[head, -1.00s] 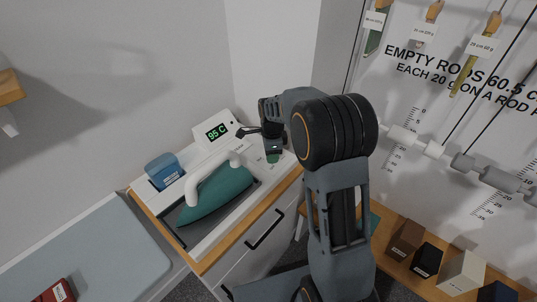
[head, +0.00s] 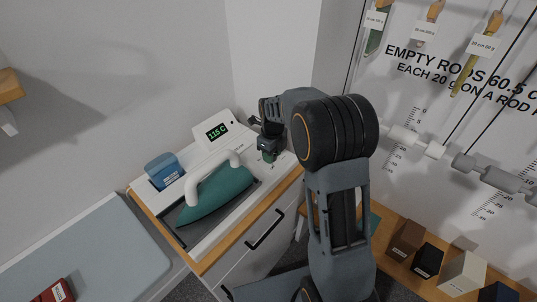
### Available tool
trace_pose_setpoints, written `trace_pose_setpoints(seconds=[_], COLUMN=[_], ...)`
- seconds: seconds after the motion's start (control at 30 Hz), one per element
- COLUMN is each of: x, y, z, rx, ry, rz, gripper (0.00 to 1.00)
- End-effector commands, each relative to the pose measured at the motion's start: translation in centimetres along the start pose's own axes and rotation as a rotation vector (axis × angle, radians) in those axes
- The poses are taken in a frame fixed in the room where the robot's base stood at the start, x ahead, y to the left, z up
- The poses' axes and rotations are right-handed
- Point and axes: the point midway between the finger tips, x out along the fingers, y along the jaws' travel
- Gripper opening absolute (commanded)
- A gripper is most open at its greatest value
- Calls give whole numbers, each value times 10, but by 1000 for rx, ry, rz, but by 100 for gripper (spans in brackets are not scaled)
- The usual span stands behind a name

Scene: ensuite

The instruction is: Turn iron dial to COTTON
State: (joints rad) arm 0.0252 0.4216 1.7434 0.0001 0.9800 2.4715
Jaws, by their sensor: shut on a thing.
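A teal iron (head: 216,194) with a white handle lies on its rest on top of a white cabinet. A display (head: 217,131) behind it reads 115 C. My gripper (head: 268,152) points down at the right end of the white panel, to the right of the iron. It is shut on a small teal piece, the dial (head: 269,157), most of which it hides. The dial's marks and labels are hidden or too small to read.
A blue container (head: 163,170) stands left of the iron. An ironing board (head: 85,252) with a red box (head: 56,292) is at the left. Small labelled blocks (head: 407,238) stand on a wooden shelf at the right, below hanging rods.

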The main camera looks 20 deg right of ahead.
Motion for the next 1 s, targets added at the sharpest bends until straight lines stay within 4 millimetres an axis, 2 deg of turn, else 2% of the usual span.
trace_pose_setpoints(seconds=[0.3,0.73,0.77,1.0], x=[1,-1,-1,-1], y=[2,2,2,0], z=[0,1,1,1], rx=[66,72,72,72], ry=[4,0,-1,-2], rz=[5,2,2,0], gripper=[14,14,40,63])
